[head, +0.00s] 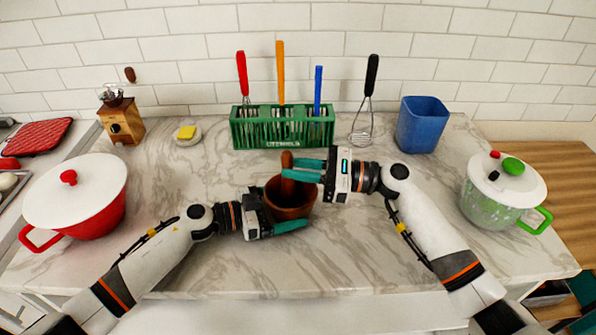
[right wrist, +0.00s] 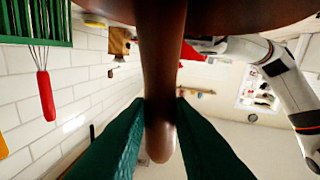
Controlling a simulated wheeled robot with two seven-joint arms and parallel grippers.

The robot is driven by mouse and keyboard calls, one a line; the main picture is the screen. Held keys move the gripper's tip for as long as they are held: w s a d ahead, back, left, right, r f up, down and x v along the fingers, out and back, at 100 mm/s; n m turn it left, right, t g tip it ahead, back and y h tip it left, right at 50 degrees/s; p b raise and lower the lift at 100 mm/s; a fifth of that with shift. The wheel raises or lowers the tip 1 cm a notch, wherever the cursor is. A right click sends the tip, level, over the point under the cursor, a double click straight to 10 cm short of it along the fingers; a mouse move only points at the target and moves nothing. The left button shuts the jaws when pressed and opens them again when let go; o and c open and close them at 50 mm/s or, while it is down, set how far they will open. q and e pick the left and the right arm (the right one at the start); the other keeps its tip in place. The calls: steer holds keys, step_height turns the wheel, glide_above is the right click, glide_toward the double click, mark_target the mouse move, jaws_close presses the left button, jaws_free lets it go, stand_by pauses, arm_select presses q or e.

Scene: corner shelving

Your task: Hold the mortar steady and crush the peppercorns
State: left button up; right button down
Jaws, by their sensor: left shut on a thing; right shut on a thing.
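The brown mortar (head: 288,211) stands on the marble counter in the middle of the head view. My left gripper (head: 283,213) is shut on the mortar from its left and front side, with a green finger along the near wall. The brown pestle (head: 287,166) stands nearly upright with its lower end inside the mortar. My right gripper (head: 305,170) is shut on the pestle above the rim. In the right wrist view the pestle (right wrist: 160,70) runs between both green fingers, and the mortar (right wrist: 200,14) shows at the top edge. No peppercorns can be made out; the mortar's inside is mostly hidden.
A green rack (head: 283,132) with several coloured-handled utensils stands behind the mortar. A whisk (head: 362,125) and blue container (head: 422,124) are at back right. A red pot (head: 85,208) stands left, a green pot (head: 500,203) right. The counter before the mortar is clear.

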steer(key=shift+s+d+r, duration=0.1)
steer(key=shift+s+d, duration=0.15)
steer(key=shift+d, duration=0.3)
steer(key=shift+s+d+r, duration=0.1)
steer(key=shift+s+d, duration=0.1)
steer(key=shift+d, duration=0.3)
steer(key=shift+f, duration=0.2)
steer(key=shift+f, duration=1.1)
steer(key=shift+r, duration=1.05)
steer(key=shift+r, duration=0.15)
